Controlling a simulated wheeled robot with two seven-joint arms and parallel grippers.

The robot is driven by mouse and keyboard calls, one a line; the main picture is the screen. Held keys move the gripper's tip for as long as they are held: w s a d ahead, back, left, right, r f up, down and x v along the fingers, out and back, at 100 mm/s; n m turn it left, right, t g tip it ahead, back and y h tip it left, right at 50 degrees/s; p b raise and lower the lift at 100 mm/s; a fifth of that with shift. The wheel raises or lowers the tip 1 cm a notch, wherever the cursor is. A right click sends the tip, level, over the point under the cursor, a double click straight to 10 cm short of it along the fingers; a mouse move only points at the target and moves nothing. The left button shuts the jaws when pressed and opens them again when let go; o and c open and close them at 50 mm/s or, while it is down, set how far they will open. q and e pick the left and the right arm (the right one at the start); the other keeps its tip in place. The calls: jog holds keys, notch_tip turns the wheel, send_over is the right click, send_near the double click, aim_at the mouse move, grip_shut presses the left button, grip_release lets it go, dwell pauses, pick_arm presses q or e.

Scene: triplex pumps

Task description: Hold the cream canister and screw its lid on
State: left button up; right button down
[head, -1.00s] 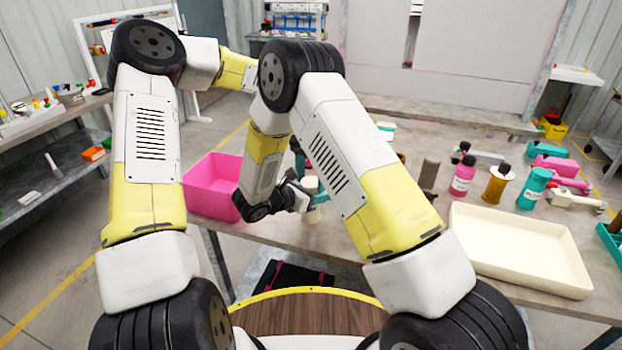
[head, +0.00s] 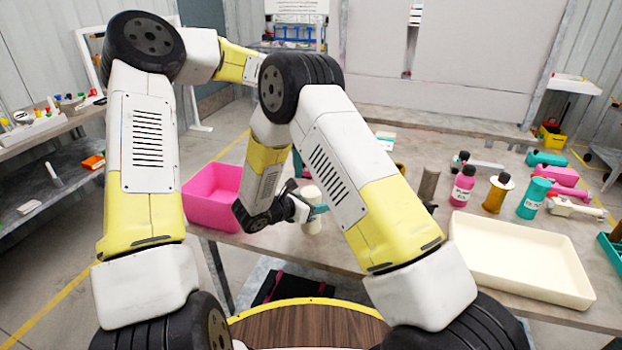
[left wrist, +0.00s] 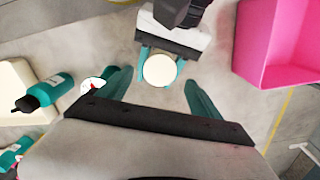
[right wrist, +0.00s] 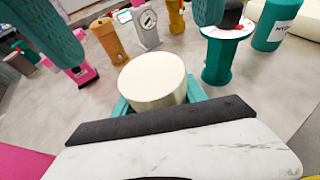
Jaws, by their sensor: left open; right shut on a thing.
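The cream canister (head: 312,225) stands upright near the front edge of the table, right of the pink bin. My right gripper (head: 318,209) is shut around its side with teal fingers. In the right wrist view the canister's round, pale top (right wrist: 152,78) rises above the fingers; I cannot tell a separate lid from the body. My left gripper (left wrist: 159,80) is open above the canister, its teal fingers spread on both sides of the round top (left wrist: 160,70) seen from above. In the head view my right arm mostly hides the left gripper.
A pink bin (head: 200,203) stands left of the canister. A cream tray (head: 520,290) lies at the right front.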

pick_arm(q)
jog(key=o, duration=0.6)
notch_tip(320, 180, up, 12)
dwell(0.4)
pick_arm(e)
jog(key=c, duration=0.6)
grip_release()
jog(key=shift+v, duration=3.85)
jog(key=shift+a, duration=0.1)
